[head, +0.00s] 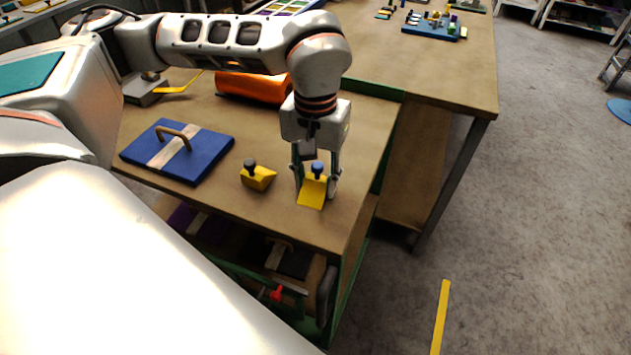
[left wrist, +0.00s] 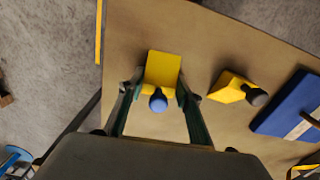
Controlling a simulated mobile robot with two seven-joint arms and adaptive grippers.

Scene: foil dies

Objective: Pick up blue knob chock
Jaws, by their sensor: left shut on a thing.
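The blue knob chock is a yellow wedge with a blue round knob. In the head view the blue knob chock (head: 311,194) is near the right front of the brown tabletop. My left gripper (head: 316,186) reaches down from above and is shut on it, one finger on each side. In the left wrist view the blue knob chock (left wrist: 163,68) lies between the fingertips of my left gripper (left wrist: 160,85). A gap under the chock cannot be made out. My right gripper is in neither view.
A yellow chock with a black knob (head: 258,178) sits just left of the held one. A blue board with a handle (head: 177,152) lies further left. An orange roll (head: 254,88) lies behind. The brown tabletop (head: 290,231) ends close in front and at the right.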

